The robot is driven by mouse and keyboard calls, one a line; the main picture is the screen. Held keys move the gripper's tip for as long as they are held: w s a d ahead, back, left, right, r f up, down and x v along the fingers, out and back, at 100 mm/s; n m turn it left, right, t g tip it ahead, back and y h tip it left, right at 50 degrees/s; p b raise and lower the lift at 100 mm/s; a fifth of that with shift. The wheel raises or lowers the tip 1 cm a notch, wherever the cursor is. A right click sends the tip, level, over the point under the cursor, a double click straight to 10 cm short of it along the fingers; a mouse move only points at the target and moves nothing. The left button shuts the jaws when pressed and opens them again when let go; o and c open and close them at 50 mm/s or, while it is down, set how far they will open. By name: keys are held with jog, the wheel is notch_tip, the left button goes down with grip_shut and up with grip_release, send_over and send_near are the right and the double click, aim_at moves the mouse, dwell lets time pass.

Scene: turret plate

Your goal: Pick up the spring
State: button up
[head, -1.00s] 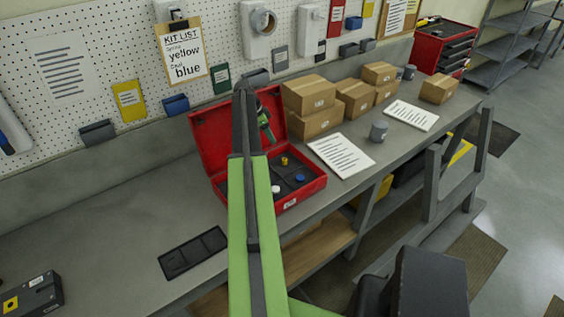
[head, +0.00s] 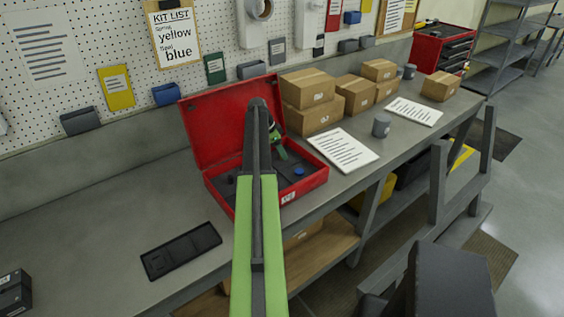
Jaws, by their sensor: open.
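The open red toolbox (head: 318,179) stands on the workbench with its lid tilted back. The kit list (head: 172,36) on the pegboard reads spring yellow. No yellow piece shows inside the box now; my gripper or arm may cover it. A small blue piece (head: 299,171) lies in the box on the dark inner floor. My gripper (head: 281,152), partly behind my arm, hangs over the back part of the box. It is open, with nothing visible in it. Whether it touches anything in the box cannot be told.
Cardboard boxes (head: 308,88) stand right of the lid. A white sheet (head: 343,151) and a grey cup (head: 381,126) lie to the right of the toolbox. A dark tray (head: 181,250) lies at the front left, and a dark block (head: 13,292) at the left edge.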

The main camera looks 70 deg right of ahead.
jog(key=shift+x, duration=0.75)
jog(key=shift+w+a+r, duration=0.1)
jog(key=shift+w+r, duration=0.05)
grip_shut()
